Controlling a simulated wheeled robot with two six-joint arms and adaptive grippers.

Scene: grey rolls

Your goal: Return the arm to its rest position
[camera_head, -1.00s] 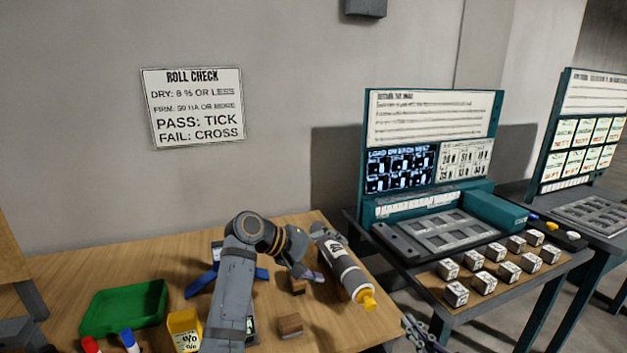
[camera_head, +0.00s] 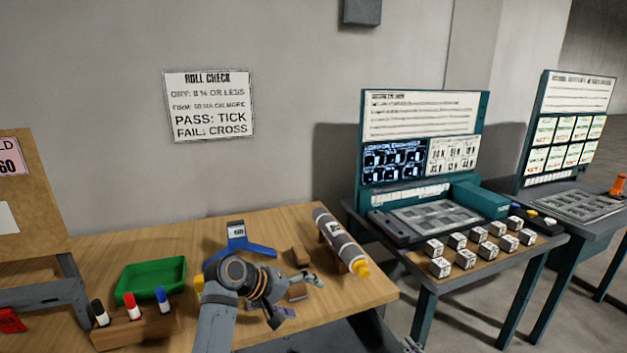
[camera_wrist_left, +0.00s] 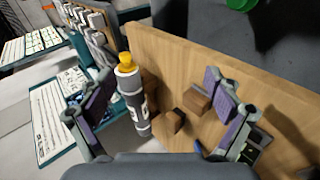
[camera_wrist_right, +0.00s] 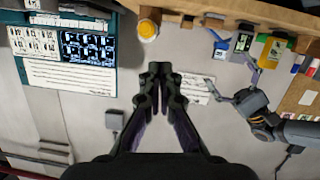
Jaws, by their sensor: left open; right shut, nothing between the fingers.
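My left gripper (camera_head: 298,298) is open and empty, low in the head view, over the front part of the wooden table. In the left wrist view its two fingers (camera_wrist_left: 158,82) stand wide apart. A grey roll with a yellow end (camera_head: 338,238) lies on the table's right side, apart from the fingers; it also shows in the left wrist view (camera_wrist_left: 133,105). My right gripper (camera_wrist_right: 160,72) is shut and empty in the right wrist view, with its fingertips together.
On the wooden table (camera_head: 215,228) are a green tray (camera_head: 152,278), a blue stand (camera_head: 240,244), wooden blocks (camera_head: 300,256) and a marker holder (camera_head: 135,330). A teal station (camera_head: 485,200) with several small white-labelled blocks (camera_head: 457,241) stands to the right. A board stands at far left.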

